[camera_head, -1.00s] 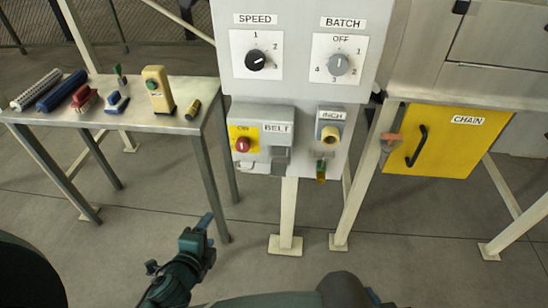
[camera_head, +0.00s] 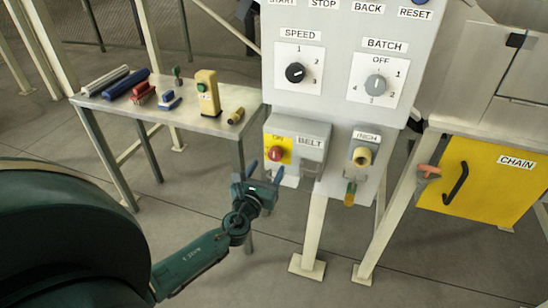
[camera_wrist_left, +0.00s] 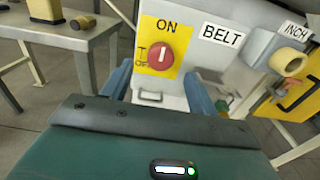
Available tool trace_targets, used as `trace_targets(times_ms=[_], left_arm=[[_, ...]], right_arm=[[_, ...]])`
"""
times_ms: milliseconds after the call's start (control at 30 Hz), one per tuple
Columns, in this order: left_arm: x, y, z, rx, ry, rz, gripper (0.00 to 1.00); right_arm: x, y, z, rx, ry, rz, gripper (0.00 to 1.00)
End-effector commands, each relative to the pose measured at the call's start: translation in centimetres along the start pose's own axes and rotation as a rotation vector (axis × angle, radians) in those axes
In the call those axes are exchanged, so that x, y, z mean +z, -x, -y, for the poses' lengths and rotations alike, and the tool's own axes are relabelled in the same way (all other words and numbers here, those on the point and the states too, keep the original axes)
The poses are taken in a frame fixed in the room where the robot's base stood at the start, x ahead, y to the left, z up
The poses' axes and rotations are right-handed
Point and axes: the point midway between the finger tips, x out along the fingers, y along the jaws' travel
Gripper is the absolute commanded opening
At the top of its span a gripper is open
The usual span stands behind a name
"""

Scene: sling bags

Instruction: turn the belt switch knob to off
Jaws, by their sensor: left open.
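The belt switch knob (camera_head: 275,153) is a round red knob on a yellow plate, at the left of the grey BELT box (camera_head: 312,139). In the left wrist view the red knob (camera_wrist_left: 161,55) shows a pale upright mark, with ON above it and a partly covered OFF at its lower left. My left gripper (camera_head: 264,172) is open and empty, just below and in front of the knob, apart from it in the head view. In the left wrist view its blue fingers (camera_wrist_left: 160,90) stand wide apart, with the knob above and between them. My right gripper is not in view.
The SPEED dial (camera_head: 295,73) and BATCH dial (camera_head: 376,85) are above. The yellow INCH button (camera_head: 361,157) is to the right. A side table (camera_head: 190,120) with tools stands left. A yellow CHAIN door (camera_head: 480,180) is at right.

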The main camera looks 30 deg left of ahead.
Motion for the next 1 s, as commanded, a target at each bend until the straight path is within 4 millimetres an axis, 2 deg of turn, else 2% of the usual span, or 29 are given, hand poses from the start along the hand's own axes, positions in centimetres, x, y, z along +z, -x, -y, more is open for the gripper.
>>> trace_targets(times_ms=[100, 300, 700, 1000], left_arm=[[0.1, -2.4, 0.1, 0.0, 0.002, 0.002, 0.59], [-0.1, -4.9, 0.1, -0.001, 0.001, 0.0, 0.59], [-0.1, -5.7, 0.1, -0.001, 0.002, -0.001, 0.59], [-0.1, -5.6, 0.1, -0.001, 0.002, -0.001, 0.35]], right_arm=[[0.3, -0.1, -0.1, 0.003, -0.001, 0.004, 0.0], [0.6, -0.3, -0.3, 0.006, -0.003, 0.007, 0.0], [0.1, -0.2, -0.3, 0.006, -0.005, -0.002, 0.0], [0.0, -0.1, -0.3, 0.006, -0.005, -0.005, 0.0]])
